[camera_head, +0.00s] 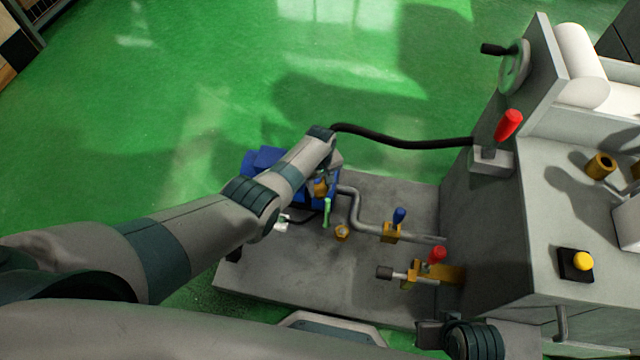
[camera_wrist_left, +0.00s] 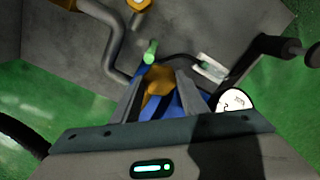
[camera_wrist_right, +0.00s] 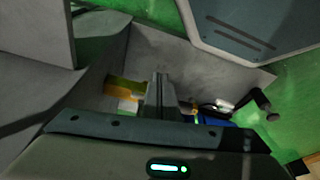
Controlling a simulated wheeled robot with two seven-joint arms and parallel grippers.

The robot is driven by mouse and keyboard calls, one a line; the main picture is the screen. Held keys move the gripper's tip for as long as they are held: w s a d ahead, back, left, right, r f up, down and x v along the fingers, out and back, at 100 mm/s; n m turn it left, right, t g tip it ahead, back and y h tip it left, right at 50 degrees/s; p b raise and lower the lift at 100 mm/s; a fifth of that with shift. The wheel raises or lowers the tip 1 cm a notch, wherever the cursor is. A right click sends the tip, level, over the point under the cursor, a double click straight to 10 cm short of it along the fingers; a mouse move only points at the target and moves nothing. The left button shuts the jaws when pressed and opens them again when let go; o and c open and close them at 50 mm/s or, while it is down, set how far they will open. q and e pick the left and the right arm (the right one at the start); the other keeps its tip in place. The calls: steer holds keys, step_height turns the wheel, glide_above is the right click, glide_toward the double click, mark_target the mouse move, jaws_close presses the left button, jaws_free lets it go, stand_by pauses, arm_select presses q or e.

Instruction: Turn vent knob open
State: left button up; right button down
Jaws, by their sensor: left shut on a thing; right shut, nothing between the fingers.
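The vent knob is most likely the orange-yellow knob (camera_wrist_left: 157,82) on the blue unit (camera_head: 268,160). My left gripper (camera_wrist_left: 158,76) is shut on this knob, with one finger on each side of it. In the head view the knob (camera_head: 320,188) shows just below my left wrist, and my arm hides part of the blue unit. My right gripper (camera_wrist_right: 160,78) is shut and empty in the right wrist view, above the grey base plate and away from the knob.
A green lever (camera_head: 326,212), a bent grey pipe (camera_head: 355,212), a blue-handled valve (camera_head: 392,230) and a red-handled valve (camera_head: 434,256) stand close by on the base plate (camera_head: 300,285). A black hose (camera_head: 400,142) runs to the grey machine (camera_head: 500,230). A white-faced gauge (camera_wrist_left: 236,100) is beside the left fingers.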

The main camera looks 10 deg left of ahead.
arm_select(q)
steer(key=shift+r+n, duration=0.1)
steer(key=shift+n, duration=0.5)
steer(key=n, duration=0.3)
steer(key=shift+p, duration=0.4)
steer(key=n, duration=0.2)
steer(key=shift+n, duration=0.8)
arm_select(e)
steer(key=x, duration=0.2)
steer(key=shift+s+d+f, duration=0.15)
steer(key=shift+d+f, duration=0.05)
steer(key=shift+f, duration=0.15)
arm_select(q)
steer(key=o, duration=1)
steer(key=shift+o, duration=0.2)
